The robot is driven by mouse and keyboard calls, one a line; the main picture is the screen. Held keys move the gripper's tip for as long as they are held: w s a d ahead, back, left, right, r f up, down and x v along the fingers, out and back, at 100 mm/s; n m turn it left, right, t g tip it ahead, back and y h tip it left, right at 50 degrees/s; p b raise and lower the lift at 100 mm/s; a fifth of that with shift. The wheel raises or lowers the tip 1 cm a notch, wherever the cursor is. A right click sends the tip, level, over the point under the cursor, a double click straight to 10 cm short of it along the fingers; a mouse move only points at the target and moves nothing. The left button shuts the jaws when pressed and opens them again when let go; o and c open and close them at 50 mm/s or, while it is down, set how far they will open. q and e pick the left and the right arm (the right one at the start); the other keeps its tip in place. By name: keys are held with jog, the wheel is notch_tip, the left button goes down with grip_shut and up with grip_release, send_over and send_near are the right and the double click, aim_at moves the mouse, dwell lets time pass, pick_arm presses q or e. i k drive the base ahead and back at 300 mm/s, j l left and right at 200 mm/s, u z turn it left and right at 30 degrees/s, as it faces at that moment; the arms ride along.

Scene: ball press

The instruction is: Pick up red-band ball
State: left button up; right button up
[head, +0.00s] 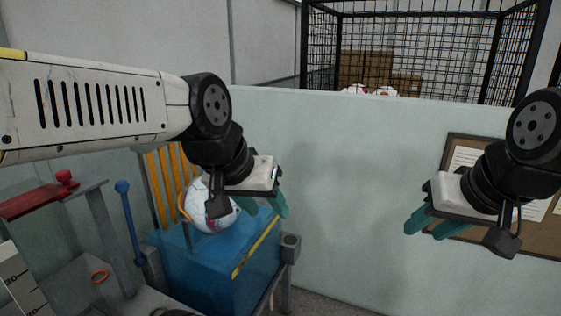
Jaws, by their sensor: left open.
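A white ball (207,219) with dark and small reddish marks sits on top of the blue box (205,270) at lower left. My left wrist hides part of it, and I cannot tell whether it has a red band. My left gripper (266,209) is open and empty, with teal fingers just right of the ball and pointing down. My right gripper (430,226) is at the right, far from the ball. Its two teal fingers are apart with nothing between them.
A pale panel (345,190) stands behind both grippers. Beyond it, a black wire cage (430,40) stands near white balls with red marks (386,92). A blue lever (130,220), red-topped frame (50,197) and yellow slats (168,175) crowd the left. A notice board (540,240) hangs at right.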

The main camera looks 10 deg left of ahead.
aim_at(195, 194)
jog(key=u, duration=1.3)
